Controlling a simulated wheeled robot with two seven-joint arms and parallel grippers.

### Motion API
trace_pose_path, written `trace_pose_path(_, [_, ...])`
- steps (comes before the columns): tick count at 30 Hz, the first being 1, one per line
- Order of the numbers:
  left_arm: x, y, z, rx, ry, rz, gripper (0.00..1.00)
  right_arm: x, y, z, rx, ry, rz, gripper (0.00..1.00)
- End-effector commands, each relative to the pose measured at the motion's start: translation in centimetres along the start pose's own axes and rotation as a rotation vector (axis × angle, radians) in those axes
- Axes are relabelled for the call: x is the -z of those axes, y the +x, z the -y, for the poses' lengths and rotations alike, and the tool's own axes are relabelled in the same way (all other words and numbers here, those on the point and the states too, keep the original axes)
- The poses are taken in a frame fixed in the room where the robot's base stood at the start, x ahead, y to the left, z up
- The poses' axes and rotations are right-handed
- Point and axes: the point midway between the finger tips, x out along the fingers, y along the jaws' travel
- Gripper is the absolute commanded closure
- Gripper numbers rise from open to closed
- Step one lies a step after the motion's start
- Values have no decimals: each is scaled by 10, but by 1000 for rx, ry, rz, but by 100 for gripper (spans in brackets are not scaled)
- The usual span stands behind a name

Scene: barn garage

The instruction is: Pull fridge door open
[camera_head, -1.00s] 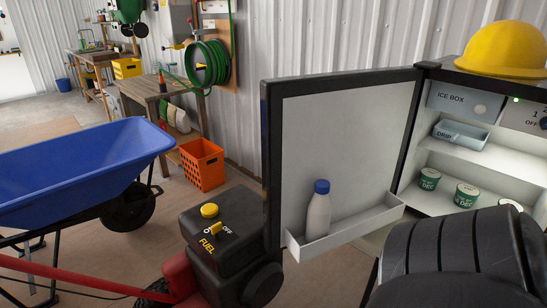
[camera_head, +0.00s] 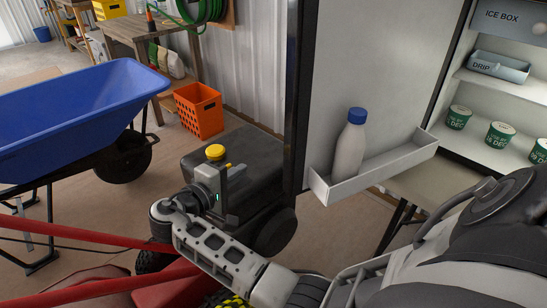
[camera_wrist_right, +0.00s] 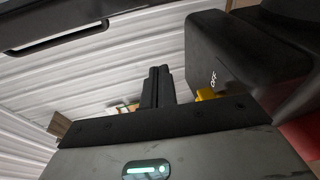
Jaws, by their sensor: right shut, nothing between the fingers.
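The fridge door (camera_head: 385,75) stands wide open in the head view, its white inner panel facing me. Its dark outer edge (camera_head: 298,100) is on the left. A white bottle with a blue cap (camera_head: 350,145) stands in the door's shelf (camera_head: 385,167). The fridge interior (camera_head: 490,95) is exposed at the right. My right arm reaches left across the bottom. Its gripper (camera_head: 229,170) is left of the door edge, apart from it, in front of the fuel engine. In the wrist view the fingers (camera_wrist_right: 158,72) are together and empty. My left gripper is out of view.
The black fuel engine (camera_head: 250,165) with a yellow cap is close behind the right gripper. A blue wheelbarrow (camera_head: 75,110) stands at the left and an orange crate (camera_head: 198,110) behind. Tubs (camera_head: 500,135) stand inside the fridge. Bare floor lies between crate and wheelbarrow.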

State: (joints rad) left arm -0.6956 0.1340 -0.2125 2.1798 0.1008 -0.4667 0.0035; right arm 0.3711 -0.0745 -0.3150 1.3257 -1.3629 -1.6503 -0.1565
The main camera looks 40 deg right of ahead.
Motion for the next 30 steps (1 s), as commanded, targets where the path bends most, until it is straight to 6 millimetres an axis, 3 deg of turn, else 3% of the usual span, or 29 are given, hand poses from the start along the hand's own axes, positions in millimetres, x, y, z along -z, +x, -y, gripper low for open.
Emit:
trace_pose_path(3, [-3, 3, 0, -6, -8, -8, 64, 3, -8, -34, -116, 32, 108, 100])
trace_pose_path(7, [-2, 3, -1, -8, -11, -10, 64, 1, -10, -51, -165, 49, 160, 100])
trace_pose_path(11, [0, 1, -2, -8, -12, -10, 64, -2, 3, -56, -170, 50, 166, 100])
trace_pose_path(23, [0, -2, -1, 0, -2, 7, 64, -16, 84, -70, -170, 50, 164, 100])
trace_pose_path(30, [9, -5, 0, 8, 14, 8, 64, -44, 69, -66, -167, 51, 159, 100])
